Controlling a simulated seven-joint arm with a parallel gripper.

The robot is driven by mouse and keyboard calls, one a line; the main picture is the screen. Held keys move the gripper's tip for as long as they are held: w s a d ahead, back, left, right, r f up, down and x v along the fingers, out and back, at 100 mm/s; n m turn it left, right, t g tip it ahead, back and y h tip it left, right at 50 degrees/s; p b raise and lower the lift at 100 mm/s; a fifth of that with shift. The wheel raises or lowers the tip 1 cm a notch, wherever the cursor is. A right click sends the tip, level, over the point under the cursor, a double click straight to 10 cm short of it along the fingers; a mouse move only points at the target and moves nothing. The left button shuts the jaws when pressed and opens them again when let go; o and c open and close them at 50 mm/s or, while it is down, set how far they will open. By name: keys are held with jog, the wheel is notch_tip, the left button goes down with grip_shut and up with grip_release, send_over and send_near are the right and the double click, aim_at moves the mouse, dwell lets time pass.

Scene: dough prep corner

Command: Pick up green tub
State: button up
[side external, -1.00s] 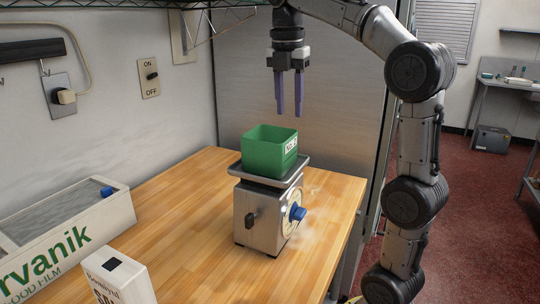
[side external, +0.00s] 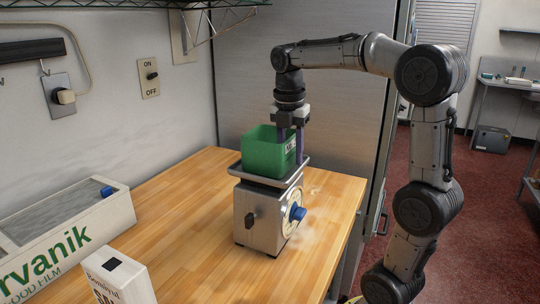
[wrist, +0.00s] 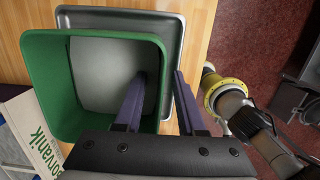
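The green tub (side external: 262,151) sits upright on the metal pan (side external: 236,168) of a scale. It is open-topped and looks empty, with a white label on its right side. My gripper (side external: 290,150) points down at the tub's right wall. In the wrist view, the tub's green rim (wrist: 42,90) is at left. There my gripper (wrist: 160,78) is open, with one purple finger inside the tub and the other outside it. The wall lies between the fingers, with gaps visible. The label is partly hidden by a finger.
The scale (side external: 258,213) with a blue knob stands on the wooden table (side external: 180,220). A film box (side external: 65,230) and a small white carton (side external: 118,278) are at the front left. A wire shelf (side external: 120,8) hangs above. The table's right part is clear.

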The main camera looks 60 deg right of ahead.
jog(key=shift+f, duration=0.1)
grip_shut()
dwell(1.4)
